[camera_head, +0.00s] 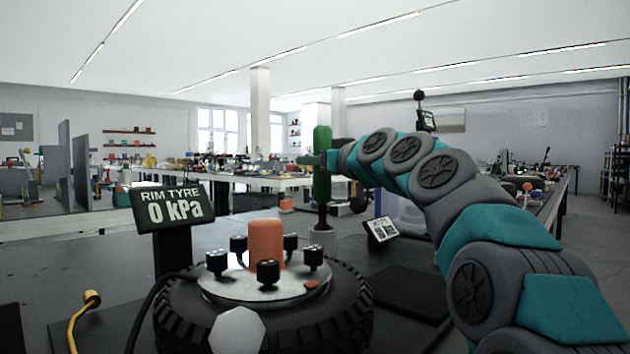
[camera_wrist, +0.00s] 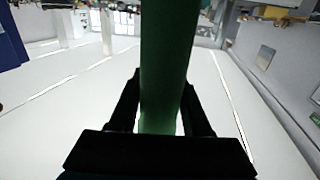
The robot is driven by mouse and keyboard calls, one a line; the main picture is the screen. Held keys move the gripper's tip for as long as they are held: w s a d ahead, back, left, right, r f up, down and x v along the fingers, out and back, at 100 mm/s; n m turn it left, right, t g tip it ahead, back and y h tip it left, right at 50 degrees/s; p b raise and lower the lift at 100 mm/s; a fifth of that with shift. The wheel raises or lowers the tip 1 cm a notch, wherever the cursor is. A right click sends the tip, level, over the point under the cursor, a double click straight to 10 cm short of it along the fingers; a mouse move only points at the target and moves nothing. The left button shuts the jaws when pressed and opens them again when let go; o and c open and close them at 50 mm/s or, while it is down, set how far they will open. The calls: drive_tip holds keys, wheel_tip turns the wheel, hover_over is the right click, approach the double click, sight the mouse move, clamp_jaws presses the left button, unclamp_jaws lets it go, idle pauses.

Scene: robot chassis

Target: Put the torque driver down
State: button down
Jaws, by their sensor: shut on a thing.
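The torque driver (camera_head: 322,180) has a green handle and a dark shaft and stands upright beyond the wheel. Its lower end is at a grey cylindrical holder (camera_head: 322,239); I cannot tell whether the tip sits in it or just behind or above it. My gripper (camera_head: 321,160) reaches in from the right and is shut on the green handle. In the wrist view my gripper's two dark fingers (camera_wrist: 160,88) flank the green handle of the driver (camera_wrist: 168,60). The driver's tip is out of that view.
A tyre (camera_head: 350,305) with a metal rim plate, several black knobs and an orange cylinder (camera_head: 266,244) stands in front. A "RIM TYRE 0 kPa" display (camera_head: 173,206) is at left. A small tilted display (camera_head: 381,230) stands right of the holder. A yellow hooked rod (camera_head: 80,318) is at lower left.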

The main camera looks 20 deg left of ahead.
drive_tip(key=shift+f+b, duration=0.45)
drive_tip(key=shift+f, duration=1.25)
drive_tip(key=shift+c, duration=1.8)
unclamp_jaws()
drive_tip(key=b, duration=0.1)
approach(315, 176)
drive_tip(key=shift+w+d+f, duration=0.1)
drive_tip(key=shift+w+d, duration=0.1)
drive_tip(key=shift+w, duration=0.85)
drive_tip(key=shift+d, duration=0.1)
